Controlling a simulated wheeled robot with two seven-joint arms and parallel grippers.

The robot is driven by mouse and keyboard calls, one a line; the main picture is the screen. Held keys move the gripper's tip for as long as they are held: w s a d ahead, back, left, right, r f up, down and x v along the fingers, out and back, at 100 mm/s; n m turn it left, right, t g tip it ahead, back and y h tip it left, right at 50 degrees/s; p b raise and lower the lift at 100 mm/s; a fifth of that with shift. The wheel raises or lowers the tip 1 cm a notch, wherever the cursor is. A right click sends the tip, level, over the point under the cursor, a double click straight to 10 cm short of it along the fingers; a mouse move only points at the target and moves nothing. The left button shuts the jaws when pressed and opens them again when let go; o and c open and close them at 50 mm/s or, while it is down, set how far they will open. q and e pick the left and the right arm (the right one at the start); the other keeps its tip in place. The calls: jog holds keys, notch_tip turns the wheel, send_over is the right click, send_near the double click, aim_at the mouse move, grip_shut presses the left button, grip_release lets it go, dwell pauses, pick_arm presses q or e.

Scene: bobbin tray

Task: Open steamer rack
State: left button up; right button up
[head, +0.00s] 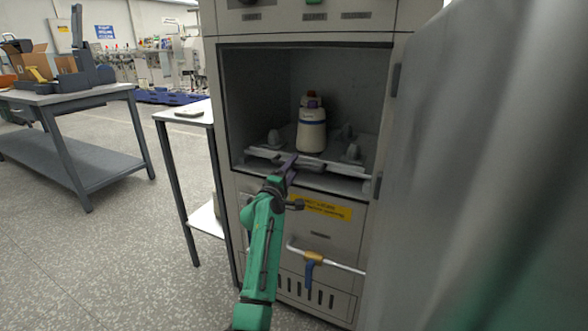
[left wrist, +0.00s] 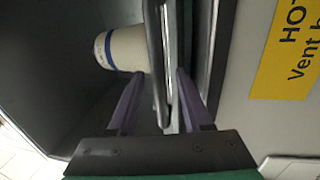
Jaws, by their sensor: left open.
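The steamer rack (head: 333,179) is a pale metal tray inside the open chamber of the grey steamer cabinet (head: 232,110). A white bobbin cone (head: 312,131) with a blue band stands upright on it, among several small grey pegs. My left gripper (head: 290,163) is at the rack's front edge. In the left wrist view, my open purple fingers (left wrist: 159,76) lie on either side of the rack's front bar (left wrist: 154,45), with gaps visible beside it. The cone (left wrist: 122,48) shows beyond the fingers. My right gripper is not in view.
The cabinet's grey door (head: 460,150) stands open at the right. A yellow label (head: 322,207) and a bar handle with a blue lever (head: 313,268) are below the chamber. A narrow side table (head: 178,117) stands left of the cabinet; a workbench (head: 70,96) is farther left.

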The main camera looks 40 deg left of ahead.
pick_arm(q)
jog(key=shift+w+a+r, duration=0.1)
jog(key=shift+w, duration=0.15)
grip_shut()
dwell(1.3)
